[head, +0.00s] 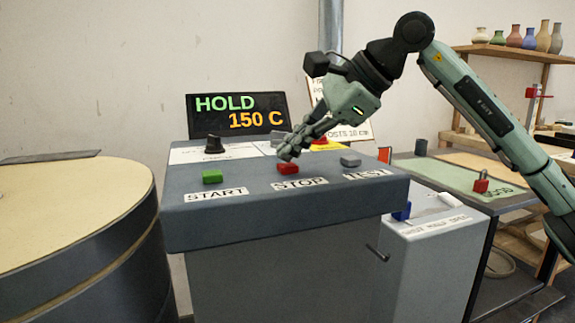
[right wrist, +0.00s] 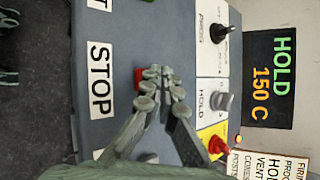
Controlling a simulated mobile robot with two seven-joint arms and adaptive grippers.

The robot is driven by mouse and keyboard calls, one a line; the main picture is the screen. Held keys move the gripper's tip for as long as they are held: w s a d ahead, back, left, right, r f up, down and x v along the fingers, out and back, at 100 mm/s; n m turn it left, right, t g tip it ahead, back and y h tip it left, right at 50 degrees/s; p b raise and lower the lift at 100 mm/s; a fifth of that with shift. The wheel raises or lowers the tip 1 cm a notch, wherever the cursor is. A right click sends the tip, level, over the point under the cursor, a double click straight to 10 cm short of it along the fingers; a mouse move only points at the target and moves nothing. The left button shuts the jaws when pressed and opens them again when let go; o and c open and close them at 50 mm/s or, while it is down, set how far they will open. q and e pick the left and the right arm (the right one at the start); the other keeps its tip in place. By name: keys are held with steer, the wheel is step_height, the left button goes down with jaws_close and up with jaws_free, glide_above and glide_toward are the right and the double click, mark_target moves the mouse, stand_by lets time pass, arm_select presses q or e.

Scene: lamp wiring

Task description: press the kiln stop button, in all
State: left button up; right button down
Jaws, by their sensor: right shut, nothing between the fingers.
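The red stop button (head: 288,169) sits on the grey sloped console top (head: 240,218), behind the STOP label (head: 299,183). My right gripper (head: 285,153) is shut and empty, with its fingertips low and very close over the button. In the right wrist view the shut fingertips (right wrist: 155,88) cover most of the red button (right wrist: 138,77), and only its edge shows. I cannot tell whether they touch it. The display (head: 238,114) behind the console reads HOLD 150 C. My left gripper does not show in the head view.
A green button (head: 212,177) marked START is left of the stop button, and a grey one (head: 350,161) is right of it. A black knob (head: 213,144) and a red knob on yellow (right wrist: 218,145) stand behind. A round drum (head: 75,215) stands left.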

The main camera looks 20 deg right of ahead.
mark_target(292, 165)
steer(key=shift+f+b, duration=0.35)
steer(key=shift+f, duration=0.2)
steer(key=shift+r, duration=0.1)
stand_by(0.5)
steer(key=shift+r+p, duration=0.8)
steer(key=shift+r, duration=0.1)
steer(key=shift+r, duration=0.1)
step_height(292, 165, up, 5)
steer(key=p, duration=0.4)
stand_by(0.5)
